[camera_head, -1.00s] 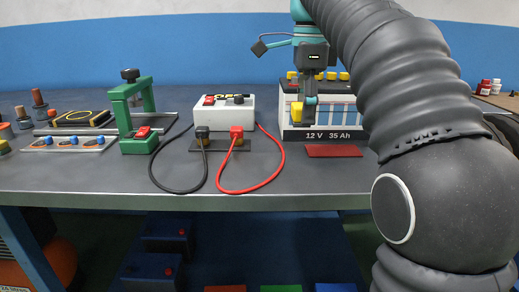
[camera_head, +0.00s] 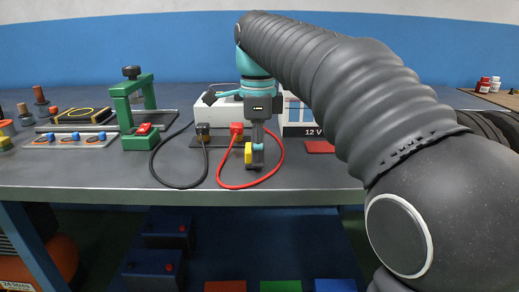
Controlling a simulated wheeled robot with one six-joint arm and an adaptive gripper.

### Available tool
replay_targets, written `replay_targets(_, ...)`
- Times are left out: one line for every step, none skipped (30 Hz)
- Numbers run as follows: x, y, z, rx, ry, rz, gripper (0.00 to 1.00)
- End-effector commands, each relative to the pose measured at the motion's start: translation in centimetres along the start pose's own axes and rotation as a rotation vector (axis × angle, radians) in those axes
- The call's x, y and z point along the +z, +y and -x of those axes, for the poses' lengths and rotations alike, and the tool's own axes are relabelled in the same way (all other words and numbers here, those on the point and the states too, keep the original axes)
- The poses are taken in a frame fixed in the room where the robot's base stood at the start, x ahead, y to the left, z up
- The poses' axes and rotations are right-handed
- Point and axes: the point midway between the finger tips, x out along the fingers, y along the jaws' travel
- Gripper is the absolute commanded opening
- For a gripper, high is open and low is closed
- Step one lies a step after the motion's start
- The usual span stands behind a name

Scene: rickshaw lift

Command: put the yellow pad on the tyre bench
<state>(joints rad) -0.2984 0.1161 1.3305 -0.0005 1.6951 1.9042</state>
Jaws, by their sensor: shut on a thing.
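My gripper (camera_head: 254,158) is shut on a small yellow pad (camera_head: 248,153), which shows at the left side of the fingers. It hangs over the grey workbench, in front of the white charger box and within the loop of the red cable. Whether the pad touches anything cannot be told. Black tyres (camera_head: 485,128), seemingly the tyre bench, show at the right edge, partly hidden behind my arm. The bench's top surface is not clear to see.
The workbench (camera_head: 90,180) holds a green clamp frame (camera_head: 131,112), black cable (camera_head: 154,160), red cable (camera_head: 281,160), red mat (camera_head: 318,147) and white battery (camera_head: 298,116). My arm hides much of the right side. Dark blue batteries (camera_head: 150,270) stand below.

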Motion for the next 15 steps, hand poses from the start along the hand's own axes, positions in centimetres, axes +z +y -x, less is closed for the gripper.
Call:
replay_targets(0.04, 0.04, -0.19, -0.001, 0.0, 0.001, 0.11)
replay_targets(0.05, 0.04, -0.25, -0.001, 0.0, 0.001, 0.11)
replay_targets(0.06, 0.04, -0.27, -0.001, 0.0, 0.001, 0.11)
replay_targets(0.06, 0.04, -0.26, -0.001, 0.0, 0.001, 0.11)
replay_targets(0.06, 0.03, -0.25, -0.001, 0.0, 0.001, 0.11)
replay_targets(0.07, 0.03, -0.25, -0.001, 0.0, 0.002, 0.11)
replay_targets(0.07, 0.03, -0.25, -0.001, 0.0, 0.002, 0.11)
replay_targets(0.07, 0.03, -0.25, -0.001, 0.0, 0.002, 0.11)
replay_targets(0.07, 0.03, -0.28, -0.001, 0.0, 0.002, 0.11)
replay_targets(0.07, 0.03, -0.35, -0.001, 0.0, 0.002, 0.11)
replay_targets(0.07, 0.03, -0.44, 0.0, 0.0, 0.002, 0.11)
replay_targets(0.07, 0.04, -0.56, 0.0, 0.0, 0.002, 0.11)
replay_targets(0.06, 0.04, -0.57, 0.0, 0.0, 0.002, 0.53)
replay_targets(0.07, 0.03, -0.51, 0.0, 0.0, 0.002, 0.61)
replay_targets(0.06, 0.03, -0.5, 0.0, 0.0, 0.002, 0.71)
